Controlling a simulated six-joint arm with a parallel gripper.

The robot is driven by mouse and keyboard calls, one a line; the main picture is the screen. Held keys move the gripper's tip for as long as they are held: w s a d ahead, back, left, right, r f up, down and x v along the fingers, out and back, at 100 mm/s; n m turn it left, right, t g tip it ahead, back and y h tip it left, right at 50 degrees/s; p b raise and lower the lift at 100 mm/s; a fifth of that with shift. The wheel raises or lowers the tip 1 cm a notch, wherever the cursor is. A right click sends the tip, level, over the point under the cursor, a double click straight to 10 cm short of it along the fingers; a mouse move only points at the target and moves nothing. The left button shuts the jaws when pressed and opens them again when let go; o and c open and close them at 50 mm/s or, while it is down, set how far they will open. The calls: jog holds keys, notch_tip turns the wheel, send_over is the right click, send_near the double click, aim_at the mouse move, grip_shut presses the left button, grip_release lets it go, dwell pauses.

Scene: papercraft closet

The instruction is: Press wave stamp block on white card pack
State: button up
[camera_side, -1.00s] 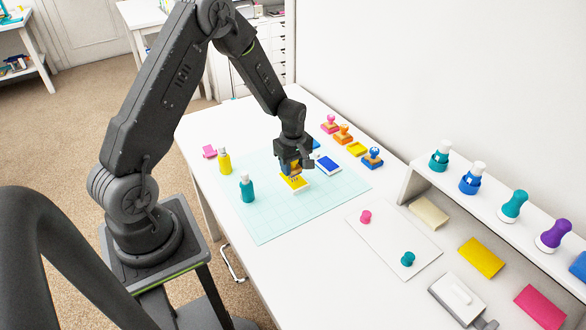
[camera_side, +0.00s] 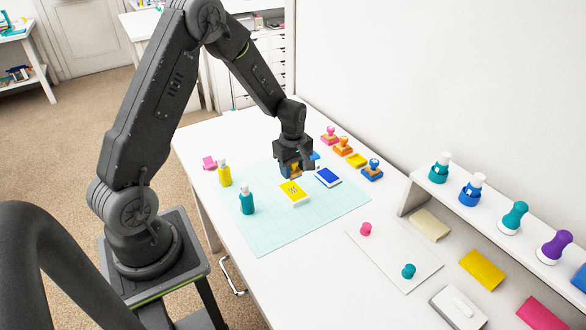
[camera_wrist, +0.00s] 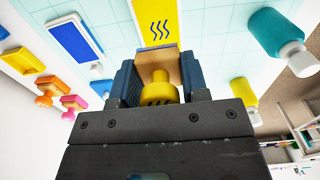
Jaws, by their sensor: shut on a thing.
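My gripper (camera_side: 294,170) is above the mat, just behind the card pack in the side view. It is shut on the wave stamp block (camera_wrist: 159,68), which has a wooden base and a yellow handle; the wrist view shows the jaws (camera_wrist: 160,82) on both sides of it. Its stamping face is hidden. The card pack (camera_side: 293,194) lies on the mat, white at its sides with a yellow top. Dark wavy marks show on its yellow face in the wrist view (camera_wrist: 155,15). The block appears clear of the pack.
A blue ink pad (camera_side: 328,177) lies right of the pack. Teal (camera_side: 247,200) and yellow (camera_side: 224,174) bottles stand to its left. Pink (camera_side: 330,136), orange (camera_side: 344,146) and blue (camera_side: 372,171) stamps line the back. The mat's front (camera_side: 275,235) is clear.

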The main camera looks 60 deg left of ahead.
jog(key=s+d, duration=0.1)
jog(key=s, duration=0.5)
jog(key=shift+d, duration=0.3)
jog(key=shift+w, duration=0.1)
dwell(0.3)
